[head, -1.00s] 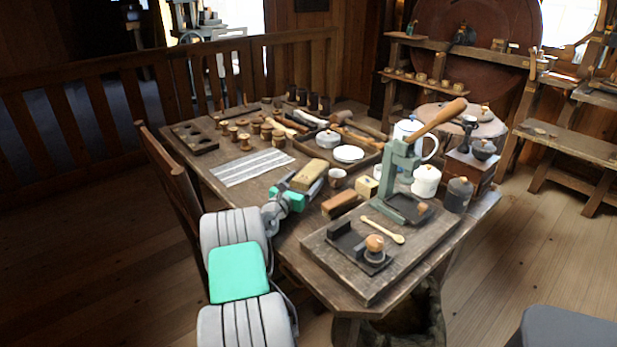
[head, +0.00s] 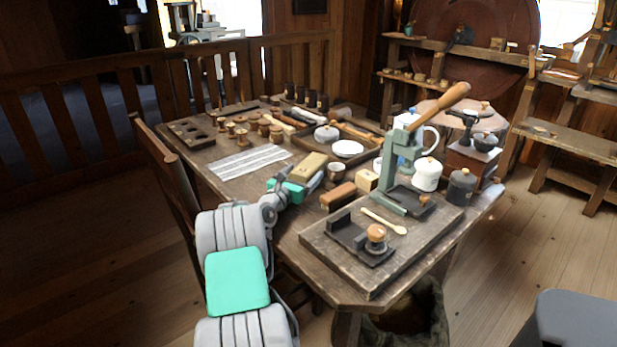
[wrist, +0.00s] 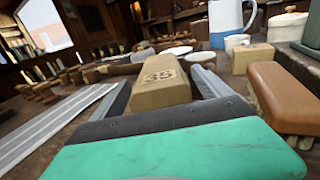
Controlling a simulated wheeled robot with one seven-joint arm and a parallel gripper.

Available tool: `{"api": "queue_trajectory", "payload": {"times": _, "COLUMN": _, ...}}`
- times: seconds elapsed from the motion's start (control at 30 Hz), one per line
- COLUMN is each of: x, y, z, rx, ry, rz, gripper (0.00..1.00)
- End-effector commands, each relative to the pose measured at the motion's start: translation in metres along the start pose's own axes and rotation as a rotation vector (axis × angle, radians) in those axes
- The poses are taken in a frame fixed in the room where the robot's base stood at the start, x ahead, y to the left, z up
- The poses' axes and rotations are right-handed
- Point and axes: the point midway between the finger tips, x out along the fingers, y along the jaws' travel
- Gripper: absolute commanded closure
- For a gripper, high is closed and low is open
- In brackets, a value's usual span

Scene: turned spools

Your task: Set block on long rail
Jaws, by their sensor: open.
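A tan wooden block (head: 308,167) with a dark "35"-like mark on its end lies between the fingers of my gripper (head: 305,180). In the wrist view the block (wrist: 160,84) sits between the two grey fingers of the gripper (wrist: 163,88), which are open on either side of it. Whether either finger touches it, I cannot tell. A pale grey, striped long strip (head: 250,162) lies flat on the table to the left of the gripper, apart from it, and looks like the long rail. It also shows at the left of the wrist view (wrist: 50,125).
A brown block (head: 338,196) and a small cup (head: 335,171) are close to the gripper's right. Turned spools (head: 243,139) stand behind the strip. A green press (head: 403,160) and a dark board (head: 330,249) fill the table's right side.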

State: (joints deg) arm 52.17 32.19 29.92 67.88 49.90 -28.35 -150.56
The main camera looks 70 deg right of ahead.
Motion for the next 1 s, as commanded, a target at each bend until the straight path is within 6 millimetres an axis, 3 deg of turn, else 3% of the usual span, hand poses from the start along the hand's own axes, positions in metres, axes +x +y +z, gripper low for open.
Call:
{"api": "queue_trajectory", "payload": {"times": 0.13, "x": 0.024, "y": -0.001, "z": -0.002, "rx": 0.000, "ry": -0.001, "rz": -0.002, "gripper": 0.13}}
{"api": "queue_trajectory", "payload": {"times": 0.37, "x": 0.027, "y": 0.000, "z": 0.000, "rx": 0.000, "ry": -0.001, "rz": 0.000, "gripper": 0.13}}
{"api": "queue_trajectory", "payload": {"times": 1.0, "x": 0.027, "y": 0.000, "z": -0.001, "rx": 0.000, "ry": 0.000, "rz": 0.000, "gripper": 0.64}}
